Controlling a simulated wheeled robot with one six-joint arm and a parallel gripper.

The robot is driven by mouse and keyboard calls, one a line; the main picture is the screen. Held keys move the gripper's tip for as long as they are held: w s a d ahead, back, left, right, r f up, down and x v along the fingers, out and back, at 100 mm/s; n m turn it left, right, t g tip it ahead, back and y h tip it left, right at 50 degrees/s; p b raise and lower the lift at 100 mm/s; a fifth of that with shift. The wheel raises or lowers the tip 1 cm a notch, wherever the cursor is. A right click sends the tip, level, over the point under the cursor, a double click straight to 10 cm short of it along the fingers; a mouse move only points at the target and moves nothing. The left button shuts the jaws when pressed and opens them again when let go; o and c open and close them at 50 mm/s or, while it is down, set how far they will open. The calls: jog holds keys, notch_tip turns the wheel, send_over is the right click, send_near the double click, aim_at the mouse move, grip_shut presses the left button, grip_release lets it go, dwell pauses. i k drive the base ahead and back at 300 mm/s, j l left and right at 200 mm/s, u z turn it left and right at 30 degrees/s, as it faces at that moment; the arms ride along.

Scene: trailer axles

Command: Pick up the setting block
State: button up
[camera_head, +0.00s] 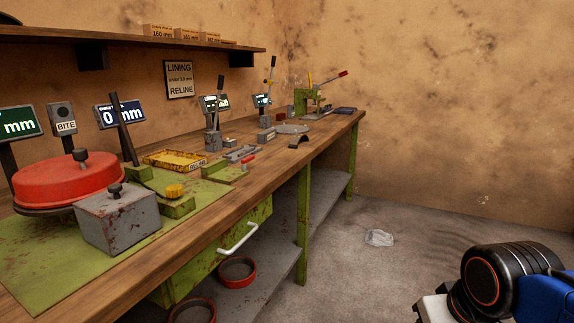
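No label in view names the setting block, so I cannot tell for sure which thing it is. A grey worn metal block (118,218) with a dark knob on top stands on the green mat at the near left of the bench. Smaller grey blocks (213,141) stand farther along the bench. Part of my own arm, black with an orange ring and a blue section, shows at the bottom right, apart from the bench. My gripper's fingers are not in view.
The wooden bench (236,203) runs along the left wall. A red round drum (68,183), a green fixture with a yellow knob (175,192) and a yellow tray (176,160) crowd its near part. A white-handled drawer (238,238) is below. The floor at right is mostly clear.

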aim_at(264, 136)
jog(key=i+l+u, duration=0.65)
jog(key=u, duration=0.2)
jog(key=l+u, duration=0.35)
jog(key=i+l+u, duration=0.25)
jog(key=l, duration=0.3)
jog(key=l+u, duration=0.25)
jog(key=l, duration=0.3)
jog(key=l+u, duration=0.25)
jog(key=l, duration=0.35)
